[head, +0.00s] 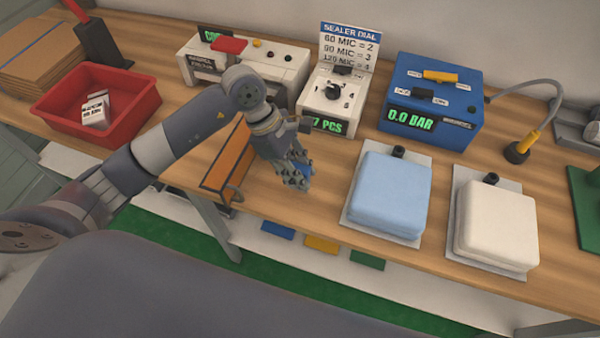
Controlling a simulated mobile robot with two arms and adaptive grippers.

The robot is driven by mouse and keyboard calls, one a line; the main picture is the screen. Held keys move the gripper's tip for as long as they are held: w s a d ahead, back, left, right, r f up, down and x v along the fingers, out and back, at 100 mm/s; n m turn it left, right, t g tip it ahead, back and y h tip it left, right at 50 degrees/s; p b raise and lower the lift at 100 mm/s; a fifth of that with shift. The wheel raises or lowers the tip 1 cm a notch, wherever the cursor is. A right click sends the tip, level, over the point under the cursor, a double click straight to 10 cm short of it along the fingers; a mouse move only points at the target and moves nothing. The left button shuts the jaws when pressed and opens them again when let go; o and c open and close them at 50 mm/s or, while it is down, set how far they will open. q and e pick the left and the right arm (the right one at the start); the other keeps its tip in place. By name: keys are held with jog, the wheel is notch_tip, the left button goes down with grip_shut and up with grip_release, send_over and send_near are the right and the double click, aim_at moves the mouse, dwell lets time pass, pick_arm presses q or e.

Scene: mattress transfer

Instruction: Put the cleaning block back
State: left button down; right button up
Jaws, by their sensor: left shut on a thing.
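My left gripper (293,180) reaches over the middle of the wooden bench, fingers pointing down near its front edge. It is shut on a small blue block (304,170), mostly hidden behind the fingers. I cannot read any label on this block, so I cannot tell for sure that it is the cleaning block. I cannot tell whether it touches the bench. My right gripper is out of view.
An orange dark-edged panel (228,158) stands left of the gripper. A red bin (60,122) holds white labelled packs (95,108). Behind are a dial box (333,100) and a blue pressure box (440,85). A blue mattress (390,193) and a white mattress (497,224) lie right.

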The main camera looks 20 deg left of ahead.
pick_arm(q)
jog(key=shift+w, duration=0.55)
notch_tip(320, 180, down, 3)
jog(key=shift+s+r+p, duration=0.1)
jog(key=shift+p, duration=0.75)
jog(key=shift+f, duration=0.4)
jog(key=shift+f, duration=0.15)
jog(key=c, duration=1.4)
grip_release()
jog(key=shift+o, duration=0.2)
